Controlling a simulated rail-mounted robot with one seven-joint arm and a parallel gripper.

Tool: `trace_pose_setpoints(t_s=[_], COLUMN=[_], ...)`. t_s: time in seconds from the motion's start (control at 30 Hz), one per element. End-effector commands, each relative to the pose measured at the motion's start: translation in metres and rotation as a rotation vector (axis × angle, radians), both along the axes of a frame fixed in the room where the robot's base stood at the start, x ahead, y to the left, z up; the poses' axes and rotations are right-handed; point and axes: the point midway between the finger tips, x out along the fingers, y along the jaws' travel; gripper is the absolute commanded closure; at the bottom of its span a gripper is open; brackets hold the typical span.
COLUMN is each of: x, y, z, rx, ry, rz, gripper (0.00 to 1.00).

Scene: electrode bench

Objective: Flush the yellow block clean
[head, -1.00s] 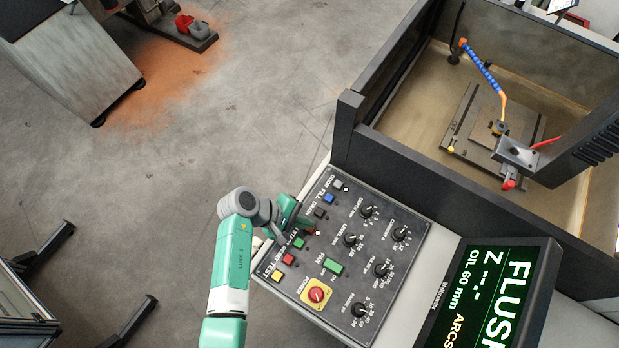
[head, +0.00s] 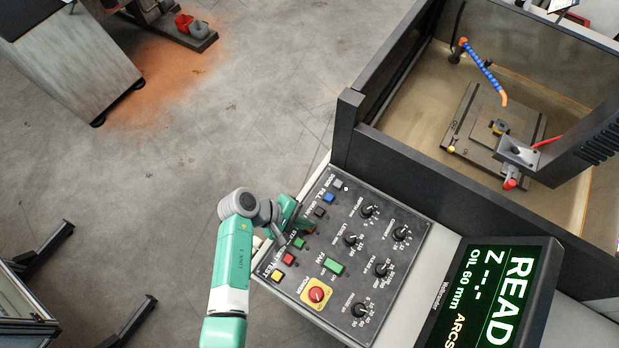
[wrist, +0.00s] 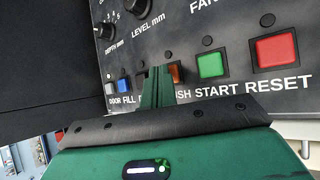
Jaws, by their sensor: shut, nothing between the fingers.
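My gripper (head: 305,224) is at the left edge of the control panel (head: 372,270). In the wrist view my gripper (wrist: 158,84) is shut and empty, in front of the orange button (wrist: 180,72) whose label ends in "SH". The fingers hide part of this button and its label; I cannot tell whether they touch it.
A green START button (wrist: 210,65) and a red RESET button (wrist: 276,50) lie to the right in the wrist view. The display (head: 490,297) reads "READ", cut off at its edge. The tank's dark front wall (head: 425,180) stands beyond the panel.

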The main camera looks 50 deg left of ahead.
Motion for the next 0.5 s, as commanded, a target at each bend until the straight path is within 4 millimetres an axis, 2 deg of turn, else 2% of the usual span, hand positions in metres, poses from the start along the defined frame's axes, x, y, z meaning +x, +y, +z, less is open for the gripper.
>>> trace_pose_setpoints(t_s=[0.27, 0.5], x=[0.000, 0.000], y=[0.000, 0.000], z=[0.000, 0.012], rx=[0.000, 0.000], ry=[0.001, 0.001], rz=[-0.001, -0.001], gripper=[1.00, 1.00])
